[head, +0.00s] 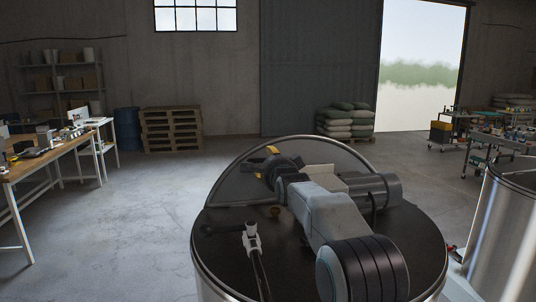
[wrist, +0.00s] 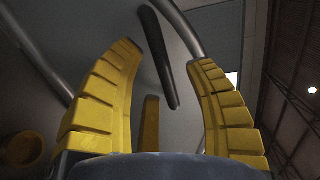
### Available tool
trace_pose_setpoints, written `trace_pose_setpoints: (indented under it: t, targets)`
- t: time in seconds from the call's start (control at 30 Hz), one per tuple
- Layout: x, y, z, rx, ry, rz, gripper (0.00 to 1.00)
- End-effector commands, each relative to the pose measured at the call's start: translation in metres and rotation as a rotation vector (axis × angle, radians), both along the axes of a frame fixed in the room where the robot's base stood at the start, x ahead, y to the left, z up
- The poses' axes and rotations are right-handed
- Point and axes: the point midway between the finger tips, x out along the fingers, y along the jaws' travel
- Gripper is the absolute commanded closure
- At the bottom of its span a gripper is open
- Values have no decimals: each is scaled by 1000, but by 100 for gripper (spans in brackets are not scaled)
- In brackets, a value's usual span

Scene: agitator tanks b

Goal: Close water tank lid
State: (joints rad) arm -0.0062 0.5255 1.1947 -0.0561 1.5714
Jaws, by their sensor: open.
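The steel water tank (head: 212,278) stands in front of me with a dark top. Its half-round lid (head: 228,183) stands raised along the far side of the top. My gripper (head: 267,163) is in front of the lid's inner face, with my arm reaching over the tank. In the wrist view my gripper (wrist: 170,50) has its yellow fingers spread wide. A dark bar-shaped handle (wrist: 158,58) shows between and beyond the fingertips, with the lid's grey face behind it. I cannot tell whether any finger touches the lid.
A second steel tank (head: 500,225) stands close at right. A workbench (head: 45,160) is at left, pallets (head: 171,129) behind. The floor at left is clear.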

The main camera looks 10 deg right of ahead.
Motion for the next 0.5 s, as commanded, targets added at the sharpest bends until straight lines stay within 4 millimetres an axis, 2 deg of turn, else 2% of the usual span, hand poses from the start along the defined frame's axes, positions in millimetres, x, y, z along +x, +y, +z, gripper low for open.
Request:
trace_pose_setpoints:
  t: [0.2,0.5]
  targets:
    - [16,0,-1,0,0,0,51]
    - [22,0,-2,0,-1,0,51]
